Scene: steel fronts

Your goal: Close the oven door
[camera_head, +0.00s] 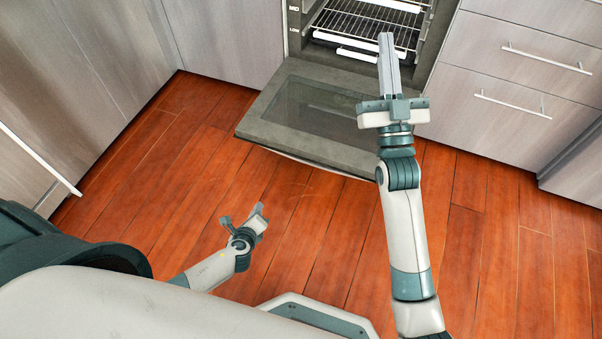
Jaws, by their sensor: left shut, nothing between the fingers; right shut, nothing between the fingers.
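The oven door (285,110) is swung down and lies open in front of the oven (357,30), its dark glass panel facing up. A wire rack shows inside the oven cavity. My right gripper (387,42) is shut and empty; in the picture it overlaps the right part of the door and the oven opening. Whether it touches the door or rack, I cannot tell. My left gripper (241,216) is shut and empty, low over the floor in front of the door and apart from it.
Drawers (520,85) with bar handles stand right of the oven. Plain cabinet fronts (225,40) are on the left, and another cabinet with a long handle (40,160) is at the far left. The wooden floor (185,175) in front of the door is clear.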

